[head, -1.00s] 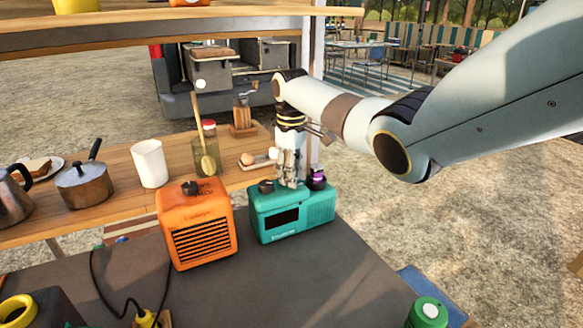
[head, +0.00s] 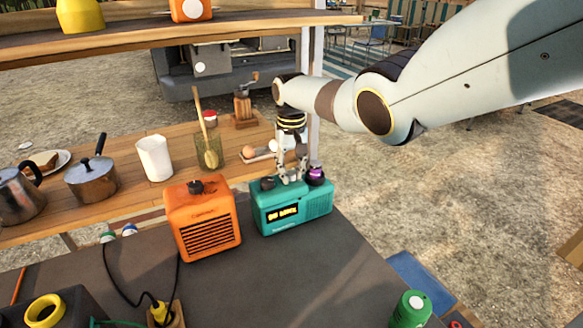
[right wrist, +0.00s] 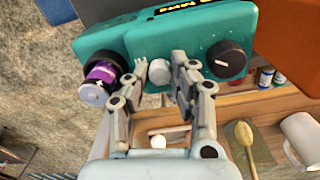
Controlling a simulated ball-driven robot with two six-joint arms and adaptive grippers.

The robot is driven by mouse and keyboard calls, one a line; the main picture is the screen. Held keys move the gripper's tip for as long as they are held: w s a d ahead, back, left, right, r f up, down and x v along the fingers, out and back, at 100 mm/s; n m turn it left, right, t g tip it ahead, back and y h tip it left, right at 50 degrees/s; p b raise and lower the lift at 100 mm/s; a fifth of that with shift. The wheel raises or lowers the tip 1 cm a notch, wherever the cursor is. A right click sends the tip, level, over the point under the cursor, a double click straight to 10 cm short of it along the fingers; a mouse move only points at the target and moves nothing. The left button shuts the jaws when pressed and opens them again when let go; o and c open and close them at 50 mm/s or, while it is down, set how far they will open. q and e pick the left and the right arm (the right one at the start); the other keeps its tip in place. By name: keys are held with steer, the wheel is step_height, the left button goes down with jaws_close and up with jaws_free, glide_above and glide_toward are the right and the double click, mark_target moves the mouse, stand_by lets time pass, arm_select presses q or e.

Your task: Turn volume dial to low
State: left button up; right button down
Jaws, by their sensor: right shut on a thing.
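The teal radio (head: 318,208) stands on the dark counter, its small display lit with yellow text. In the head view a black dial (head: 267,184) is on its top left and a dark round part with purple (head: 315,175) is at its top right. My right gripper (head: 291,179) points down onto the radio's top between them. In the right wrist view its fingertips (right wrist: 162,72) are closed around a small pale knob (right wrist: 159,72), partly hidden by the fingers. The black dial (right wrist: 227,59) there is to the right, apart from the fingers. My left gripper is out of view.
An orange radio or heater (head: 204,220) stands close to the left of the teal radio. A green canister (head: 411,308) is at the front right. Behind is a wooden shelf with a white cup (head: 154,158) and pots. The counter right of the teal radio is clear.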

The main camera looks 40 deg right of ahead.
mark_target(291, 174)
steer(key=shift+m, duration=0.4)
steer(key=c, duration=1.1)
jaws_free()
step_height(291, 174, up, 8)
steer(key=shift+f, duration=0.25)
